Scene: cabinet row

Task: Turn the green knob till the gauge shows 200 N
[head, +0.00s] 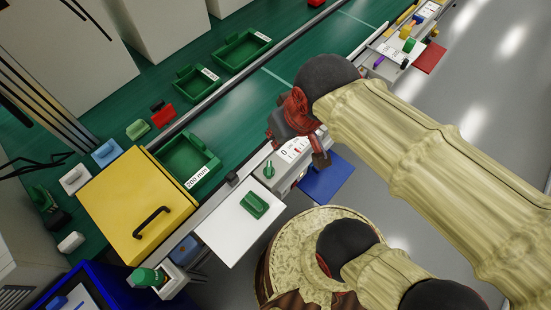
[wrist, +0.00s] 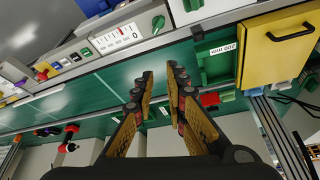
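The green knob (head: 269,169) sits on a grey panel at the cabinet row's front edge, beside a white gauge (head: 293,149). In the wrist view the knob (wrist: 158,23) is at the top, just right of the gauge (wrist: 116,38). The gauge has a scale with a red pointer and a large 0 showing; its small marks are too fine to read. My gripper (head: 302,138) is above the panel, partly covering the gauge area in the head view. In the wrist view the gripper (wrist: 161,71) is open and empty, its fingertips apart from the knob.
A white panel with a green handle (head: 255,205) is beside the knob panel. A yellow cabinet (head: 138,208) with a black handle and green trays (head: 188,164) stand left. A blue plate (head: 327,178) juts out below the gauge. A metal rail (head: 235,82) runs along the counter.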

